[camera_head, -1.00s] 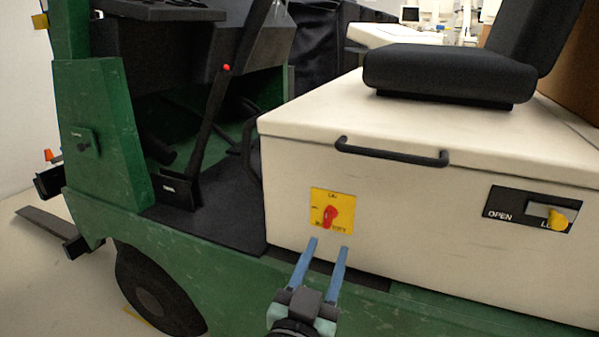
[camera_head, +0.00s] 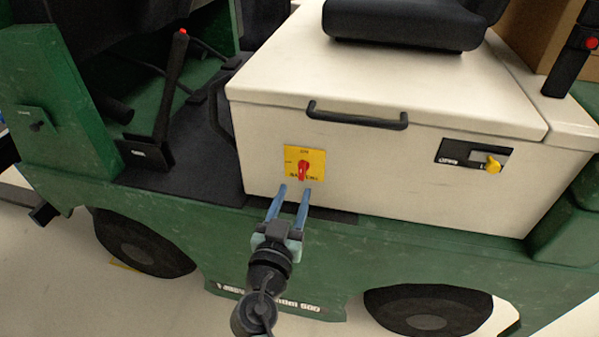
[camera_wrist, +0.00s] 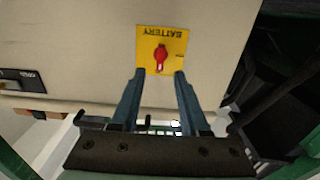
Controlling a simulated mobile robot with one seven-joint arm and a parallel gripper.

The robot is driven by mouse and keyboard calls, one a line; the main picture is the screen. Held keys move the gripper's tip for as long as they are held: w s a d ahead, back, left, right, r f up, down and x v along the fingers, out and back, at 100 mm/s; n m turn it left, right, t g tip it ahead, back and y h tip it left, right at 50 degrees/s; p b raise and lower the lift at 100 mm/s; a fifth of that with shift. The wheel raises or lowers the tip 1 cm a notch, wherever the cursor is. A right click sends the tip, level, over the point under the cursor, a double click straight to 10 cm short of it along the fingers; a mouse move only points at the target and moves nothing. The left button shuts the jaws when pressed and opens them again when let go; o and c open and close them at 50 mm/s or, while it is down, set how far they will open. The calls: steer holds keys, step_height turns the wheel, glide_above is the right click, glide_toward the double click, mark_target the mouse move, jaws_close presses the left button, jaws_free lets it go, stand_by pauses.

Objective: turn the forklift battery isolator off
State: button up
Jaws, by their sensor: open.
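The battery isolator is a red rotary knob (camera_head: 303,170) on a yellow plate (camera_head: 316,156) on the cream battery cover's side. In the wrist view the red knob (camera_wrist: 160,58) stands upright in that picture, and the yellow plate (camera_wrist: 176,44) reads BATTERY, upside down. My gripper (camera_head: 294,189) has two blue fingers, apart, with nothing between them. It is just below the plate in the head view. In the wrist view the fingertips (camera_wrist: 159,76) lie either side of the knob's lower end; I cannot tell whether they touch the plate.
The cream cover (camera_head: 400,190) has a black handle (camera_head: 357,118) above the plate and a yellow latch (camera_head: 492,165) in a black OPEN panel at right. A black seat (camera_head: 405,22) sits on top. A black lever (camera_head: 171,85) stands at left. The green chassis (camera_head: 350,245) runs below.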

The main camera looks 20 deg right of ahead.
mark_target(300, 173)
steer(key=x, duration=0.6)
steer(key=shift+w+d, duration=0.2)
steer(key=shift+w, duration=0.1)
jaws_close()
